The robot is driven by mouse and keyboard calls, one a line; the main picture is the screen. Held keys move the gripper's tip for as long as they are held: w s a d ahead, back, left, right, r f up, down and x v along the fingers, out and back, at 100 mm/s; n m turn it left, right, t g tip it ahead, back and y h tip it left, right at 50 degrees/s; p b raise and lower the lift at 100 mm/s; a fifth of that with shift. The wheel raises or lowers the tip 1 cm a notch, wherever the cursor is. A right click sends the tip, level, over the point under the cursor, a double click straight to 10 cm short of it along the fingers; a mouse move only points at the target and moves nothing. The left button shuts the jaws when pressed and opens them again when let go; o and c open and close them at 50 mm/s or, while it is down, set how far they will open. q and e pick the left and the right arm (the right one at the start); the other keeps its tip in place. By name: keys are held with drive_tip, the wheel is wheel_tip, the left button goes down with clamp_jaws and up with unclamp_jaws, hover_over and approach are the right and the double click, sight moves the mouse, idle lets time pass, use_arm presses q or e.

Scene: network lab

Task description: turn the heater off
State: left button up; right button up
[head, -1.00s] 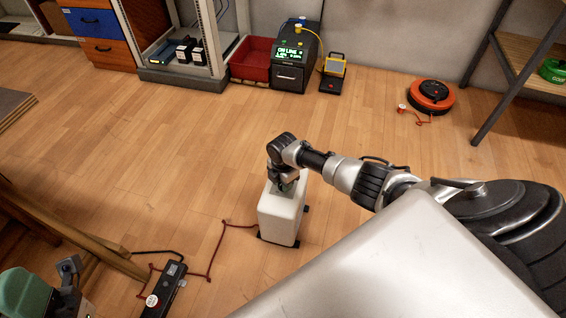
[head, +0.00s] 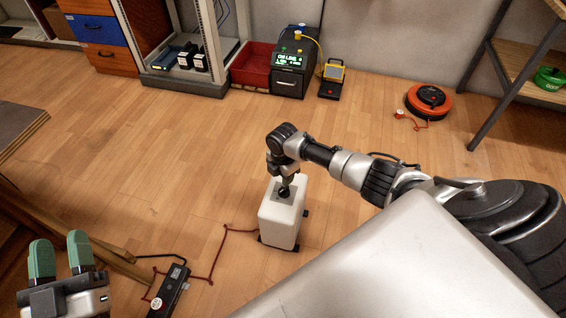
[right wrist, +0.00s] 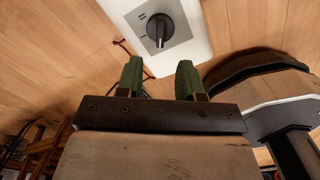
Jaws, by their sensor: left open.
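The heater is a white box (head: 279,226) standing on the floor. A grey plate with a round black knob (right wrist: 160,30) is on its top; the knob's bar runs roughly up and down in the right wrist view, with small marks on the plate to its left. My right gripper (head: 287,181) is over the heater's top, close to the knob. In the right wrist view its two green fingers (right wrist: 159,72) are apart with nothing between them, and the knob lies beyond their tips. My left gripper (head: 61,256) is open and empty at the lower left.
A red cord (head: 221,246) runs over the floor from the heater to a black power strip (head: 168,292). A wooden bench (head: 75,232) is at the left. A red bin (head: 252,64), an orange cable reel (head: 428,100) and a shelf stand farther back.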

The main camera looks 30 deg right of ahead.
use_arm(q)
drive_tip(key=shift+w+a+f+g+y+p, duration=0.25)
drive_tip(key=shift+f+g+y, duration=0.2)
drive_tip(key=shift+f+g, duration=0.6)
drive_tip(key=shift+a+f+g+y+p, duration=0.1)
drive_tip(key=shift+f+g+y+p, duration=0.3)
drive_tip(key=shift+f+g, duration=0.6)
use_arm(e)
drive_tip(key=shift+r, duration=1.55)
use_arm(q)
drive_tip(key=shift+f, duration=0.15)
